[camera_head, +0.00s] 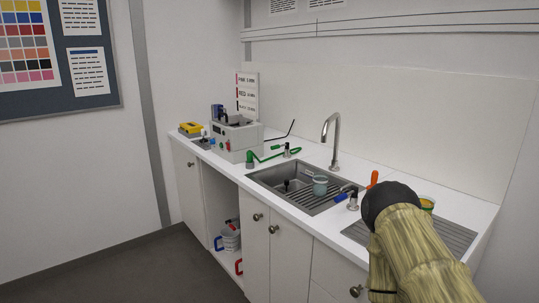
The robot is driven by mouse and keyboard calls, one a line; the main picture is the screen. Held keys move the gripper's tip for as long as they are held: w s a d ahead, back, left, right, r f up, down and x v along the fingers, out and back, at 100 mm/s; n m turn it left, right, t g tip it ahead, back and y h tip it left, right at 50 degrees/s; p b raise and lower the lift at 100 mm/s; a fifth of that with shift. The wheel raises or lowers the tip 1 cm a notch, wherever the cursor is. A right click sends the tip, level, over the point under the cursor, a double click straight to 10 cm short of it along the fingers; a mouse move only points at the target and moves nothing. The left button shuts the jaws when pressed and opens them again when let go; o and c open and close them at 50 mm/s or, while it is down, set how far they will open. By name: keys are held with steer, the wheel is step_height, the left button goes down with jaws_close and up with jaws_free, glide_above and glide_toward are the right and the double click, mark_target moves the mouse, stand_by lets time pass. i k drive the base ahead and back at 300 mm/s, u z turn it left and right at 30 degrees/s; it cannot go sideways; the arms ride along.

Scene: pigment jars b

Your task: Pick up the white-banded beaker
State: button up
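A small pale blue-green cup or beaker (320,185) stands in the grey sink (262,180), toward its right side. A paler rim shows at its top, but it is too small to tell whether it carries a white band. Another small vessel, green and yellow (427,203), stands on the right by the drainer, partly hidden behind my arm. I cannot make out a white band on it either. My arm, tan with a black rounded joint, fills the lower right. My gripper's fingers do not show.
A chrome tap (336,140) rises behind the sink. A blue-handled valve (346,193) and an orange upright piece (373,179) stand to its right. A ribbed drainer (452,236) lies at right. A grey machine (236,138) occupies the left counter; pails (230,238) sit in the open bay below.

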mark_target(320, 180)
steer(key=u, duration=1.6)
steer(key=i, duration=2.1)
steer(key=z, duration=2.85)
